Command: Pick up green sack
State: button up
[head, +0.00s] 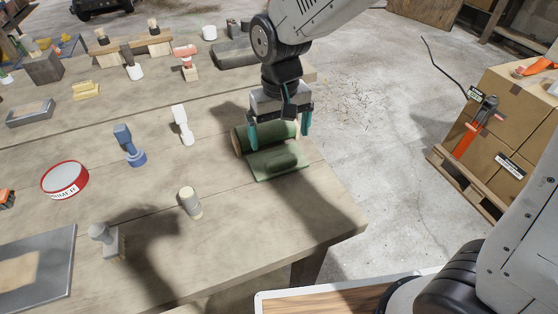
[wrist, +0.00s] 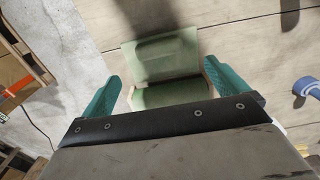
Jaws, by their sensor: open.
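The green sack (head: 277,162) lies near the right edge of the wooden table. It looks like a thick green roll with a flat flap toward the front. The roll has a tan end at its left. My gripper (head: 280,138) is open above the roll, with one teal finger toward each end. In the wrist view the sack (wrist: 160,55) shows between and beyond the fingers of my gripper (wrist: 162,78), and the gripper body hides part of the roll. Whether the fingers touch the sack, I cannot tell.
A white-topped tool (head: 181,125), a blue tool (head: 128,146) and a tan-and-white cylinder (head: 190,202) stand left of the sack. A red-rimmed tin (head: 65,179) is farther left. The table (head: 290,215) is clear in front of the sack. Cardboard boxes (head: 505,125) stand on a pallet at right.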

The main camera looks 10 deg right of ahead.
aim_at(280, 157)
notch_tip(280, 157, down, 8)
jog(key=shift+w+r, duration=0.15)
jog(key=shift+r, duration=0.05)
jog(key=c, duration=1.2)
